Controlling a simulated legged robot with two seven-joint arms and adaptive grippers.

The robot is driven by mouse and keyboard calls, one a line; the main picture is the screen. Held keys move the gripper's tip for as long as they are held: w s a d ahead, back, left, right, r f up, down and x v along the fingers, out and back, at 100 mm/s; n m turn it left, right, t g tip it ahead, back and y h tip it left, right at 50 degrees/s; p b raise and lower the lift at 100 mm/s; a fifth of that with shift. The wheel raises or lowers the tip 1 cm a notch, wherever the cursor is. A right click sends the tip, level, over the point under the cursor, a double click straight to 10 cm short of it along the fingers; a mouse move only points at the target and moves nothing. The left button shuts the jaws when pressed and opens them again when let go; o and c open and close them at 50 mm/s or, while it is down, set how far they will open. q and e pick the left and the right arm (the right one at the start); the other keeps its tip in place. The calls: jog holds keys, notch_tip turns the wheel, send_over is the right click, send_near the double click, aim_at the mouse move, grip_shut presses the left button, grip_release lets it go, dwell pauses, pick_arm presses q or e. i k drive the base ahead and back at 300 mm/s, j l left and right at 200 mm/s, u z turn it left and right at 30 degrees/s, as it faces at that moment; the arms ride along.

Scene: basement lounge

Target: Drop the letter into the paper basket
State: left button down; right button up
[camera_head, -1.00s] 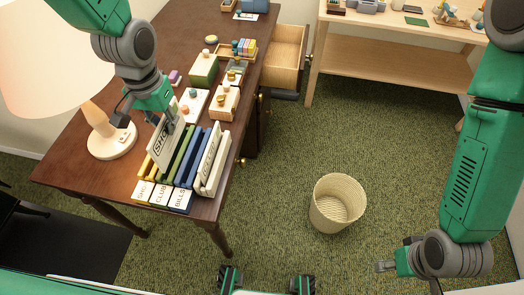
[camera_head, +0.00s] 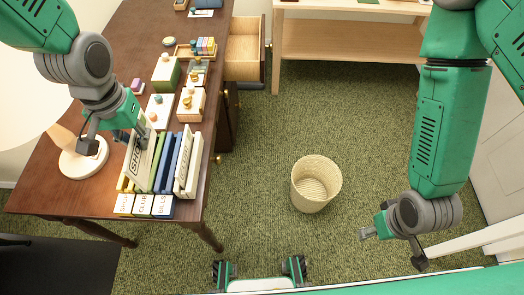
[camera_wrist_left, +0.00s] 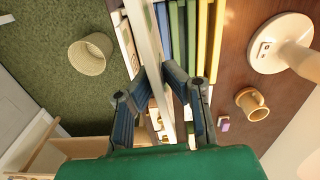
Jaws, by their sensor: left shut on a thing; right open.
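A white letter with dark "SHO" lettering (camera_head: 136,163) stands tilted in the rack of coloured folders on the desk. My left gripper (camera_head: 136,128) is shut on its upper part. In the left wrist view the letter (camera_wrist_left: 153,50) is a pale strip running between the fingers (camera_wrist_left: 162,82). I cannot tell whether its lower edge still rests in the rack. The round woven paper basket (camera_head: 316,184) stands upright on the carpet, right of the desk; it also shows in the left wrist view (camera_wrist_left: 88,56). It looks empty. My right gripper (camera_head: 392,246) is open and empty, right of the basket.
The rack has label cards (camera_head: 143,205) in front, and another white letter (camera_head: 191,165) stands at its right. A lamp (camera_head: 82,160) stands left of the rack. Small boxes (camera_head: 190,103) lie behind it. A drawer (camera_head: 245,55) sticks out. The carpet around the basket is clear.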

aim_at(303, 192)
jog(key=z, duration=0.9)
